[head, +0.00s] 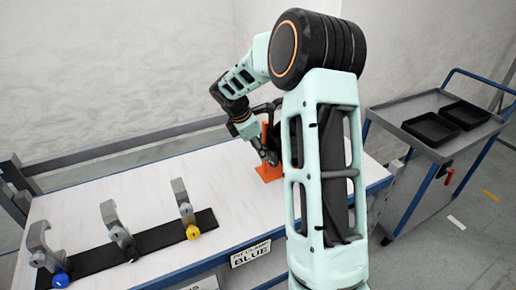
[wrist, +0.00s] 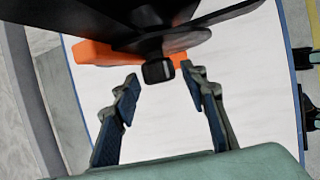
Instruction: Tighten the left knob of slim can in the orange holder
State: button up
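The orange holder (head: 266,172) stands on the white table, partly hidden behind my arm; it also shows in the wrist view (wrist: 93,53). The black slim can (wrist: 90,12) fills the top of the wrist view, and only a dark bit of it shows behind my arm in the head view. A small black knob (wrist: 158,71) sticks out below the can. My gripper (wrist: 163,80) is open, with one finger on each side of the knob's line and a visible gap to both. I cannot tell the knob's exact depth relative to the fingertips.
Grey hooked clamps with blue (head: 60,280), white and yellow (head: 193,232) knobs stand on a black strip (head: 160,236) at the table's left front. A grey trolley (head: 400,112) with black trays (head: 433,129) stands at the right. The table's middle is clear.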

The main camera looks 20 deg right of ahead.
jog(key=c, duration=0.9)
jog(key=shift+f+t+b, duration=0.15)
jog(key=shift+t+b, duration=0.25)
jog(key=shift+b, duration=0.4)
jog(key=t+b, duration=0.2)
jog(key=b, duration=0.4)
jog(key=m+t+b, duration=0.1)
jog(key=t+b, duration=0.1)
jog(key=b, duration=0.5)
jog(key=s+f+t+b, duration=0.1)
jog(key=t+b, duration=0.1)
jog(key=b, duration=0.5)
jog(key=shift+m+t, duration=0.3)
jog(key=shift+r+t+b, duration=0.25)
jog(key=shift+t+b, duration=0.35)
jog(key=shift+b, duration=1)
jog(key=o, duration=1.1)
